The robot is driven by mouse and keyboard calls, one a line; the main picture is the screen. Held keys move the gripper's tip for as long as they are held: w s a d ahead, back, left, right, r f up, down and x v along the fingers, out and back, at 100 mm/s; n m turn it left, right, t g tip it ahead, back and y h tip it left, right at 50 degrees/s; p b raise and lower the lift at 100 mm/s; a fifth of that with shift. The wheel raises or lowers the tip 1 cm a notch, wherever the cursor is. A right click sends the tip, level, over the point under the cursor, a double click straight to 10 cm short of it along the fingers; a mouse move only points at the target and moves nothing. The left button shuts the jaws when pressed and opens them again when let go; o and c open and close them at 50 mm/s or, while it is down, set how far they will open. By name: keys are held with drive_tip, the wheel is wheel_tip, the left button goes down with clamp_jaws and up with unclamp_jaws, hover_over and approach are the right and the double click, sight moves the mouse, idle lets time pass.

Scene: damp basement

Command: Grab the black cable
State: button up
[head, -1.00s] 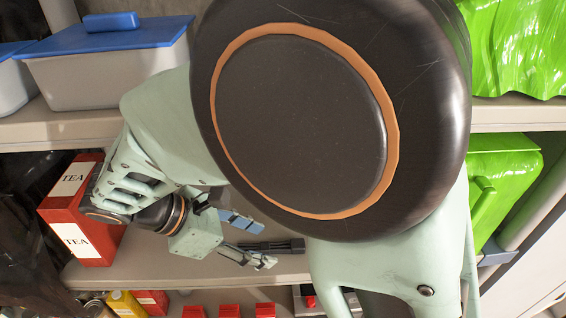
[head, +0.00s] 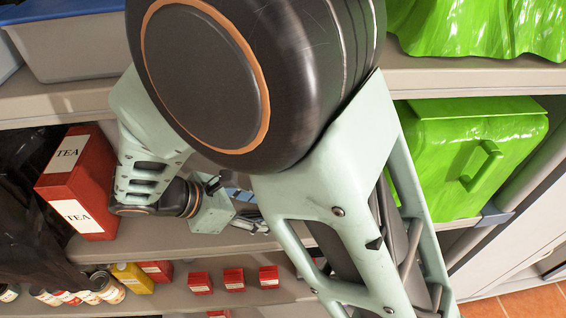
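My gripper (head: 252,222) is over the middle shelf, to the right of the red tea box. Its grey fingers point right, and my own arm link covers part of them, so I cannot tell how far apart they are. I cannot make out a black cable now. A dark, narrow item that lay just right of the fingers earlier is now hidden behind my arm and gripper. Whether the fingers touch anything is not visible.
A red tea box (head: 78,185) stands left on the middle shelf (head: 150,238). A small blue item (head: 238,194) lies behind my gripper. A green bin (head: 475,155) is at right. Small red boxes (head: 233,279) and jars fill the shelf below. A blue-lidded tub (head: 75,45) sits above.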

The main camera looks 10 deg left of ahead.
drive_tip(key=shift+x, duration=1.55)
drive_tip(key=shift+a, duration=0.1)
drive_tip(key=shift+c, duration=0.6)
clamp_jaws()
